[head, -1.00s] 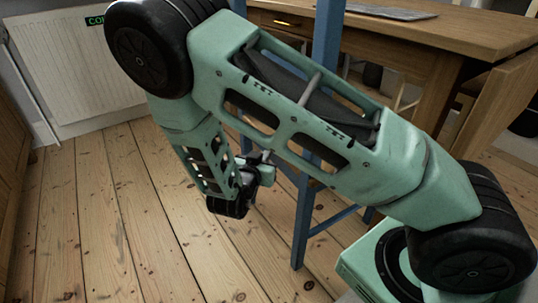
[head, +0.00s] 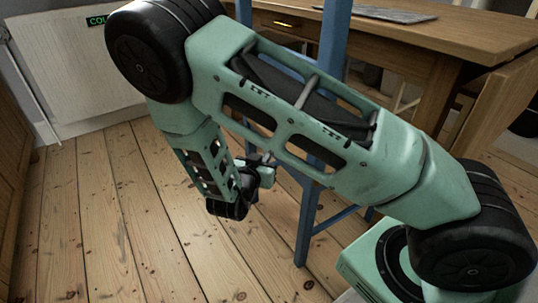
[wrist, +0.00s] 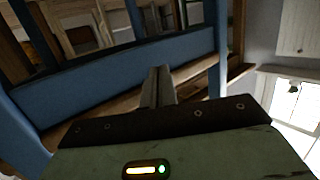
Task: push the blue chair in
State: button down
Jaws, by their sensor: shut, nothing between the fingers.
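The blue chair (head: 308,215) stands at the wooden table (head: 455,32), largely hidden behind my arm in the head view. In the wrist view a wide blue rail of the chair (wrist: 120,75) crosses the picture, with blue posts at either side. My gripper (wrist: 158,84) is shut and empty, its fingers pointing at the lower edge of that rail. Whether they touch it I cannot tell. In the head view my gripper (head: 265,161) is partly hidden, just left of the chair.
A white radiator (head: 65,70) stands against the wall at the back left. A wooden cabinet (head: 12,170) edges the left side. The floorboards (head: 130,230) at left and front are clear. A flat grey item (head: 385,13) lies on the table.

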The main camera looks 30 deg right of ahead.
jog(key=shift+a, duration=0.65)
jog(key=shift+d, duration=1.5)
jog(key=shift+d+p, duration=0.1)
jog(key=shift+p, duration=0.2)
jog(key=shift+d, duration=5.8)
jog(key=shift+a, duration=0.15)
jog(key=shift+a+p, duration=0.5)
jog(key=shift+a, duration=1)
